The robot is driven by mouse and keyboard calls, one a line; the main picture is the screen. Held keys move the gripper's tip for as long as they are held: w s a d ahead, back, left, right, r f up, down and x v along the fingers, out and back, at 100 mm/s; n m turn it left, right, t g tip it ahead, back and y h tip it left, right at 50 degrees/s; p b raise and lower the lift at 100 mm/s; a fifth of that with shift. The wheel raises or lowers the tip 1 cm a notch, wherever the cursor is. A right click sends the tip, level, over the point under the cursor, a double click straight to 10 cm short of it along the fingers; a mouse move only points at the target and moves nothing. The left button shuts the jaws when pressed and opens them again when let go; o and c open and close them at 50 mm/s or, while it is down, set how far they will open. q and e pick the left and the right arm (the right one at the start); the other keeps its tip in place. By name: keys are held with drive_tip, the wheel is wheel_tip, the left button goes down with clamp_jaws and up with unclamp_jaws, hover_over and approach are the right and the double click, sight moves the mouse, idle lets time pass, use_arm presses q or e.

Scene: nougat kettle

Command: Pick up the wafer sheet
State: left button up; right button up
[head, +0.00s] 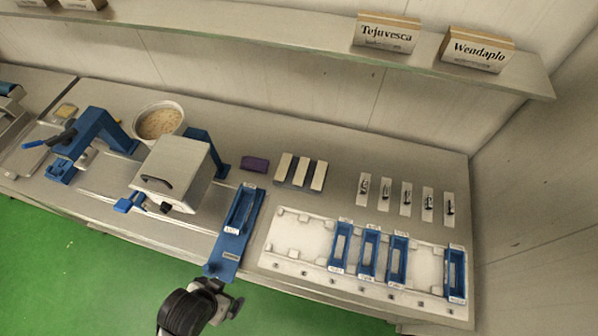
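Three pale cream bars, the middle one (301,170), lie side by side on a dark base at the back of the bench; they may be wafer sheets. I cannot tell for sure which of these is the wafer sheet. My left gripper (232,303) is at the bench's front edge, below the blue tray, apart from the bars and strips. Its fingers are too small and dark to read. My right gripper is out of view.
A long blue tray (229,244) lies near the gripper. A white board (290,252) holds several blue frames, one of them (368,254). A grey lidded machine (172,174), a bowl (160,122) and a purple block (255,164) stand left. A shelf (300,36) overhangs the back.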

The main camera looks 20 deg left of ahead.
use_arm(q)
drive_tip(key=shift+c, duration=0.5)
drive_tip(key=c, duration=0.4)
drive_tip(key=shift+o, duration=0.2)
